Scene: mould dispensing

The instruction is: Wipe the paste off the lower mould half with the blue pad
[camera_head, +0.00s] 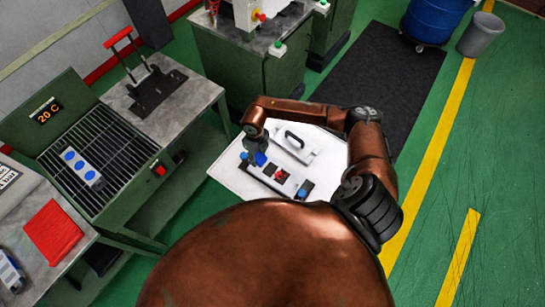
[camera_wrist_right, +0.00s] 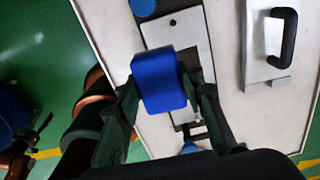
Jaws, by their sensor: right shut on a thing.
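The lower mould half (camera_head: 291,184) is a long pale plate with dark parts and blue round spots near its ends. It lies on the white table, and it also shows in the wrist view (camera_wrist_right: 191,32). Red paste (camera_head: 281,175) shows on a dark patch near its middle. A small dark red spot (camera_wrist_right: 172,22) shows on it in the wrist view. My right gripper (camera_head: 258,155) is shut on the blue pad (camera_wrist_right: 160,82), over the mould half. The pad hides part of the mould; I cannot tell whether it touches. My left gripper is not in view.
A pale plate with a black handle (camera_wrist_right: 282,38) lies beside the mould half on the white table (camera_head: 232,179). A green grill station (camera_head: 97,158) with a 20 C display, a grey bench and a red cloth (camera_head: 52,232) are at left. A dark mat (camera_head: 385,75) lies behind.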

